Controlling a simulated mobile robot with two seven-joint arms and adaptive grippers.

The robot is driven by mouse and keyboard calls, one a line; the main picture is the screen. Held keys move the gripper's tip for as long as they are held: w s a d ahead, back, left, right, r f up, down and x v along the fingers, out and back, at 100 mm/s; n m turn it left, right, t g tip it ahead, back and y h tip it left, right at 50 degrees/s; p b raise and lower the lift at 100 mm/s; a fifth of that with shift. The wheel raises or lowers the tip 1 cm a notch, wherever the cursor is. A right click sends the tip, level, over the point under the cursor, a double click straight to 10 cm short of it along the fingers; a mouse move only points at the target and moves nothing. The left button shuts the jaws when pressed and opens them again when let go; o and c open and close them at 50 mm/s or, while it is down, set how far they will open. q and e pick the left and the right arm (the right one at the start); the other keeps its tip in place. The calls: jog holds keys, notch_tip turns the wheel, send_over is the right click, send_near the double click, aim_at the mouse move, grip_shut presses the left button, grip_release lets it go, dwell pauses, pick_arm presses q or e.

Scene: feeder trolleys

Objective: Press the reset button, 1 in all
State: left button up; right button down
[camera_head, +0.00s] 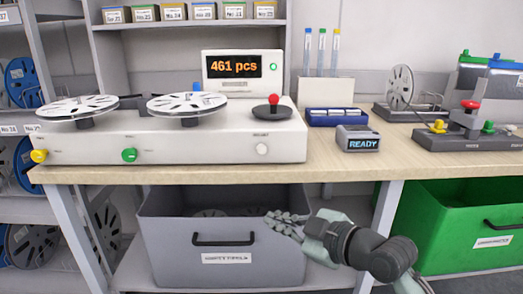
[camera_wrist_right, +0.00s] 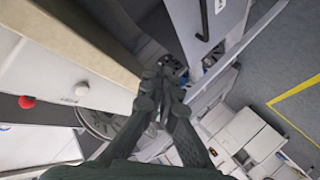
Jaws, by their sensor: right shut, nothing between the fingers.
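A white counting machine (camera_head: 200,145) with two reels on top stands on the bench. Its front carries a yellow button (camera_head: 39,155), a green button (camera_head: 129,155) and a white button (camera_head: 262,149); their small labels are too small to read. A red-topped knob (camera_head: 273,101) stands on a black disc at its right end. The white button also shows in the right wrist view (camera_wrist_right: 81,89). My right gripper (camera_head: 272,219) is shut and empty, below the bench edge in front of the grey bin, apart from all buttons. My left gripper is out of view.
The grey bin (camera_head: 170,235) sits under the bench, a green bin (camera_head: 460,215) to its right. A small READY display (camera_head: 358,139) and a blue tray (camera_head: 337,117) stand right of the machine. The counter display (camera_head: 234,67) reads 461 pcs. The wooden bench edge overhangs my gripper.

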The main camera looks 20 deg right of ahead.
aim_at(261, 150)
notch_tip(261, 150, up, 11)
jog(key=s+a+n+t+y, duration=0.1)
jog(key=a+n+y, duration=0.1)
jog(key=n, duration=0.1)
jog(key=shift+a+n+t+y, duration=0.2)
jog(key=shift+n+t+y, duration=0.1)
jog(key=shift+n+y, duration=0.1)
jog(key=shift+w+f, duration=0.1)
jog(key=shift+w+d, duration=0.4)
jog(key=shift+w, duration=1)
jog(key=shift+w+d, duration=0.4)
jog(key=shift+w, duration=0.95)
jog(key=shift+w+d, duration=0.4)
jog(key=shift+w, duration=1)
jog(key=shift+w+d, duration=0.1)
jog(key=shift+w, duration=0.3)
jog(key=shift+w+d+b, duration=0.15)
jog(key=shift+w+b, duration=0.2)
jog(key=shift+w, duration=0.1)
jog(key=shift+s, duration=0.1)
jog(key=shift+s+a, duration=0.25)
jog(key=shift+s, duration=0.5)
